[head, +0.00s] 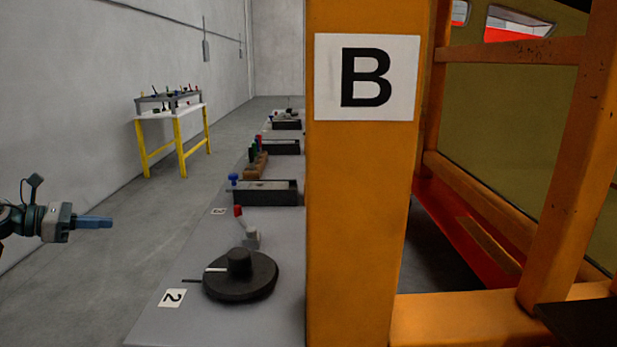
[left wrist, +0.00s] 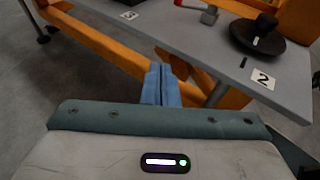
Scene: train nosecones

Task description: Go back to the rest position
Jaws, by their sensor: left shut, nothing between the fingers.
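My left gripper (head: 95,222) reaches in from the left edge of the head view, with its blue fingers pointing right. It hangs over open floor, to the left of the grey bench, and touches nothing. In the left wrist view its blue fingers (left wrist: 161,84) are together with nothing between them. My right gripper is not in either view.
A long grey bench (head: 170,325) holds a black round part (head: 240,275), a red-handled tool (head: 245,228) and black trays (head: 265,193). An orange post (head: 357,220) marked B stands close in front. A yellow-legged table (head: 175,113) stands by the wall. Floor on the left is clear.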

